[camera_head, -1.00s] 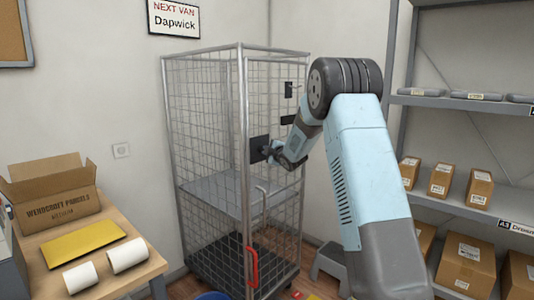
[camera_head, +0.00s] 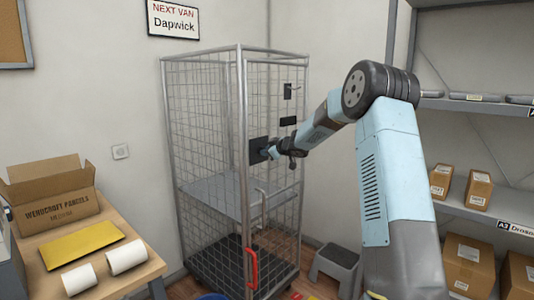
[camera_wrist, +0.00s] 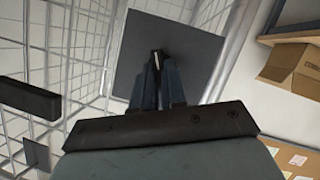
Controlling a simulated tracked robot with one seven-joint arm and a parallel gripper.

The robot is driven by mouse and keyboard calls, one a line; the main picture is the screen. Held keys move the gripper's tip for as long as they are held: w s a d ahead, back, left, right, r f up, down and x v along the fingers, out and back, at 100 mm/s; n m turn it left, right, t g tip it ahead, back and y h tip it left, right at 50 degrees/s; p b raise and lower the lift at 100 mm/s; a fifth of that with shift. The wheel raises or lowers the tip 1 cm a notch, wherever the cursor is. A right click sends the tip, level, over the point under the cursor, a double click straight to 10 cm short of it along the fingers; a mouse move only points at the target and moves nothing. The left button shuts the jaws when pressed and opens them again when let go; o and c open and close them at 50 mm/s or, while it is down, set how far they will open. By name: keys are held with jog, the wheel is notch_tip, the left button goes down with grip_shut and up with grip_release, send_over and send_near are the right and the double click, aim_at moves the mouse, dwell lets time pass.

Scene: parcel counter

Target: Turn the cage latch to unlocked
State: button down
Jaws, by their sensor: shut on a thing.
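The wire roll cage (camera_head: 241,100) stands upright against the back wall in the head view, its door side turned toward my arm. A dark square latch plate (camera_head: 257,143) sits on that side at mid height, and it fills the upper middle of the wrist view (camera_wrist: 190,55). My gripper (camera_head: 268,152) is at the plate. In the wrist view its fingers (camera_wrist: 157,75) are closed together on the small latch (camera_wrist: 156,56) in front of the plate. The fingers hide most of the latch, so I cannot tell which way it is turned.
A red handle (camera_head: 252,268) is low on the cage. A grey step stool (camera_head: 336,262) stands right of it. A table with an open carton (camera_head: 60,205) is at left. Shelves with parcels (camera_head: 478,188) are at right, close to my arm.

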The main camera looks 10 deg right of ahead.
jog(key=shift+w+d+f+m+g+y, duration=0.1)
jog(key=shift+m+g+y, duration=0.25)
jog(key=shift+m, duration=0.4)
jog(key=shift+d+f+m+g+y, duration=0.1)
jog(key=shift+m+g+y, duration=0.2)
jog(key=shift+m, duration=0.45)
jog(key=c, duration=1.2)
grip_release()
jog(key=shift+r, duration=0.1)
jog(key=v, duration=1.3)
jog(key=shift+d+r, duration=0.15)
jog(key=shift+d, duration=0.15)
